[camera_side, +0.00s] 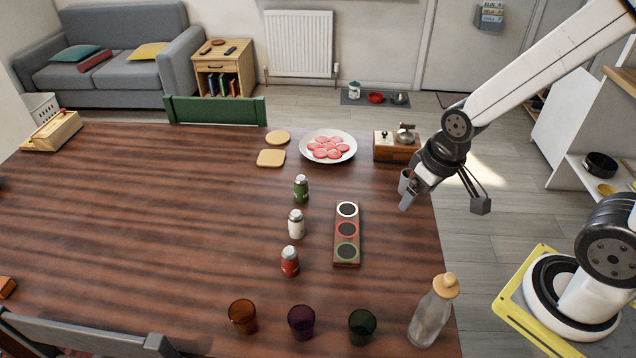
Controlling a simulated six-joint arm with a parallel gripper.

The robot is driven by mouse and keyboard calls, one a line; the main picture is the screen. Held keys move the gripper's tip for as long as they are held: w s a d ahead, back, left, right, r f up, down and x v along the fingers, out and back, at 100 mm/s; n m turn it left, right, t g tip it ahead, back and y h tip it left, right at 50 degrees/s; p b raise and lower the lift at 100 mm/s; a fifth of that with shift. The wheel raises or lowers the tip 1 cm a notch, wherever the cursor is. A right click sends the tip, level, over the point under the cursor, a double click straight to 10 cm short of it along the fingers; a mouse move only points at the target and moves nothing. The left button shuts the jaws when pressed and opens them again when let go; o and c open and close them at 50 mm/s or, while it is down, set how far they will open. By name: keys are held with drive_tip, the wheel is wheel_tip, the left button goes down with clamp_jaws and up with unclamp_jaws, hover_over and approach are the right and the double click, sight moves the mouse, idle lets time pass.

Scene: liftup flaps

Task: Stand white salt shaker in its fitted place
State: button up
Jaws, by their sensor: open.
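The white salt shaker (296,224) stands upright on the table, between a green shaker (301,188) behind it and a red shaker (290,262) in front. To its right lies a dark wooden holder (335,236) with three round places in a row. The places are ringed white (347,209), red (347,229) and green (346,252), and all are empty. My gripper (443,203) is open and empty, above the table's right edge, right of the holder and apart from all the shakers. It partly hides a grey cup (405,181).
A plate of pink slices (328,147) and a wooden box with a metal top (396,146) stand at the back. Several glasses, one amber (242,316), and a corked bottle (432,311) stand along the front.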

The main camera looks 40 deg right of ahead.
drive_tip(key=w+a+f+m+g+y, duration=0.1)
drive_tip(key=w+f+m, duration=0.2)
drive_tip(key=w+m, duration=0.3)
drive_tip(key=w+a+f+m+y, duration=0.15)
drive_tip(key=w+m, duration=0.25)
drive_tip(key=w, duration=0.5)
drive_tip(key=m+g+y, duration=0.1)
drive_tip(key=m+y, duration=0.1)
drive_tip(key=m, duration=0.7)
approach(300, 211)
drive_tip(key=x, duration=0.5)
drive_tip(key=shift+a+f+m, duration=0.1)
drive_tip(key=shift+f+m, duration=0.2)
drive_tip(key=shift+f, duration=0.15)
drive_tip(key=shift+x, duration=1.3)
drive_tip(key=shift+f, duration=0.1)
drive_tip(key=shift+x, duration=2.5)
clamp_jaws()
